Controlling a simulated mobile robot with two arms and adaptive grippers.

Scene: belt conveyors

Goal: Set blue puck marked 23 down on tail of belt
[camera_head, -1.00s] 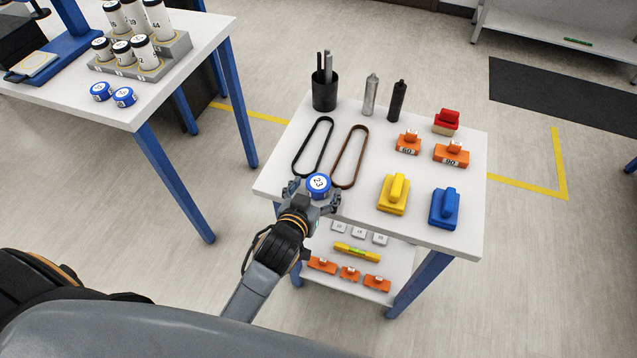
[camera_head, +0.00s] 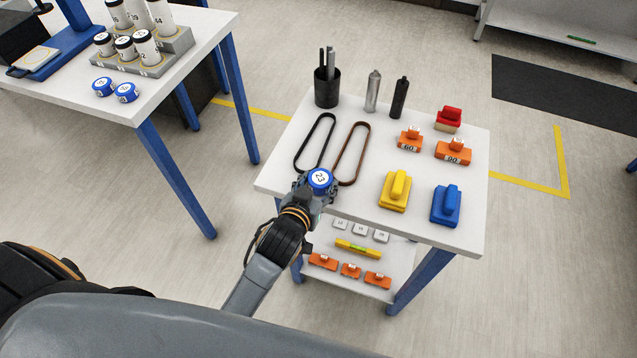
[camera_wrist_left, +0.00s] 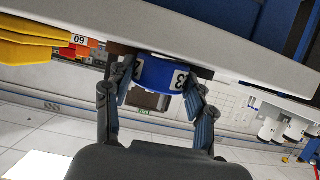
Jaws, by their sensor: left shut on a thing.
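The blue puck marked 23 (camera_head: 320,179) has a white top and is at the near edge of the white table. My left gripper (camera_head: 317,185) is shut on it, coming from the front edge. In the left wrist view the puck (camera_wrist_left: 163,75) sits between the two fingers of the gripper (camera_wrist_left: 160,86). Whether it touches the tabletop is unclear. A black belt loop (camera_head: 306,142) and a brown belt loop (camera_head: 361,155) lie just beyond the puck. My right gripper is not in view.
The white table (camera_head: 420,226) also holds a black cup (camera_head: 326,92), two bottles, orange blocks, a yellow block (camera_head: 395,191) and a blue block (camera_head: 445,206). Two blue pucks (camera_head: 126,92) lie on another table at left. A lower shelf (camera_head: 382,293) holds small items.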

